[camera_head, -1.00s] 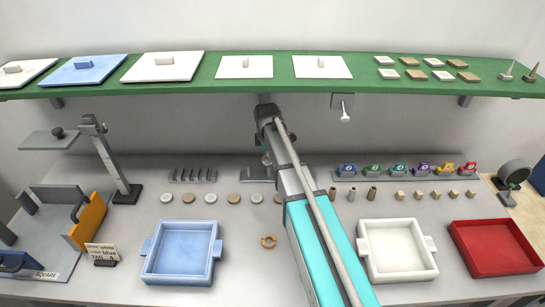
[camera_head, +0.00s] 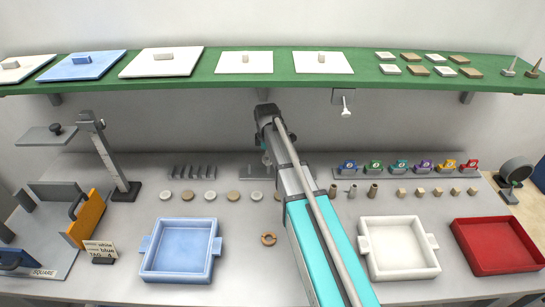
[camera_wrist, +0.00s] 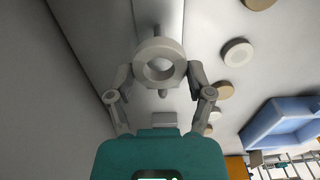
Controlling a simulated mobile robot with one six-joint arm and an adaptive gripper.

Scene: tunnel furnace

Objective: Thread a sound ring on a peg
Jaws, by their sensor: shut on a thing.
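My gripper (camera_wrist: 160,76) is shut on a pale ring (camera_wrist: 158,52), seen in the wrist view with its round hole facing the camera. A short grey peg tip (camera_wrist: 157,31) shows just beyond the ring's upper rim, and another stub (camera_wrist: 163,94) shows below it. I cannot tell whether the ring is around a peg or only in front of it. In the head view a grey stand (camera_head: 250,172) is at the back of the bench, partly hidden by my arm; the held ring is hidden there. A tan ring (camera_head: 268,239) lies on the bench at the front.
A blue tray (camera_head: 147,262) and a white tray (camera_head: 434,262) stand in front, with a red tray (camera_head: 462,246) at right. A row of discs (camera_head: 210,196) lies left of my arm. A green shelf (camera_head: 290,82) hangs above.

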